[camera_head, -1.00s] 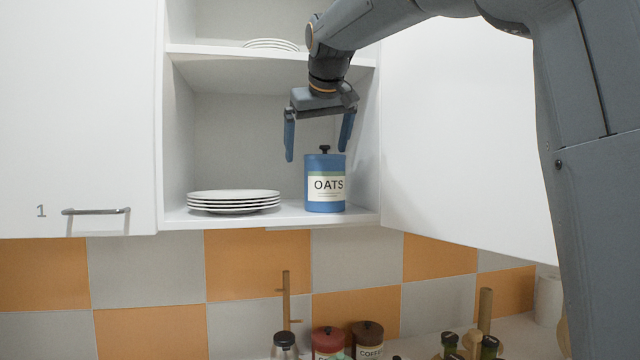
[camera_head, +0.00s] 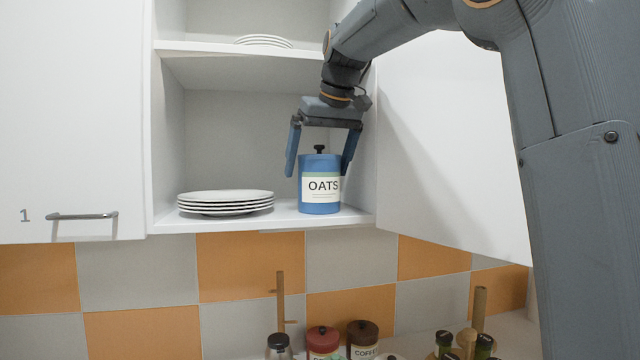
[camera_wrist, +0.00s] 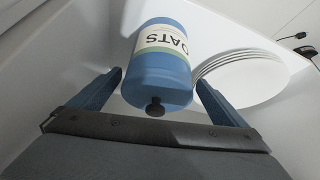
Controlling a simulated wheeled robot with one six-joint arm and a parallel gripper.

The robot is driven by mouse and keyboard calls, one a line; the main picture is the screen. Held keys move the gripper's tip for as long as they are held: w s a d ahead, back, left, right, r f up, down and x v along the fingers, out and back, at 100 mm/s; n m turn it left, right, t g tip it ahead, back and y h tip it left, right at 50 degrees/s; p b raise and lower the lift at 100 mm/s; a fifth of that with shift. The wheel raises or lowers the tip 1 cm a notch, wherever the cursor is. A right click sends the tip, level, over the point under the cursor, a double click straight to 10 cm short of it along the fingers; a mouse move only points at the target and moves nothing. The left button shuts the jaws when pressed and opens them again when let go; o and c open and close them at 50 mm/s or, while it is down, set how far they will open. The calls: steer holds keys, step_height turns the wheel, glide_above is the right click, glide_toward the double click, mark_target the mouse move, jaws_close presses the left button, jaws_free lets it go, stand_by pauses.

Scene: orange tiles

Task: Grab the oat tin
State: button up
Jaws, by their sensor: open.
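The oat tin (camera_head: 320,187) is a blue canister with a black knob on its lid and a white and green "OATS" label. It stands upright on the lower cupboard shelf, near the right wall. My gripper (camera_head: 318,172) is open and points down, with its fingers on either side of the tin's upper part. In the wrist view the tin (camera_wrist: 161,65) lies between and beyond the two fingertips (camera_wrist: 160,82), with gaps on both sides.
A stack of white plates (camera_head: 225,203) sits on the shelf left of the tin. More plates (camera_head: 263,41) rest on the shelf above. The open cupboard door (camera_head: 450,140) is on the right. Jars (camera_head: 323,340) and bottles (camera_head: 445,343) stand on the counter below.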

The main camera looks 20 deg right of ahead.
steer(key=shift+w+p+x, duration=0.25)
steer(key=shift+p+x, duration=0.65)
steer(key=shift+x, duration=0.95)
steer(key=shift+d+r, duration=0.1)
steer(key=shift+c, duration=0.2)
steer(key=c, duration=1.4)
steer(key=shift+r, duration=0.1)
steer(key=shift+c, duration=1.2)
steer(key=shift+r, duration=0.1)
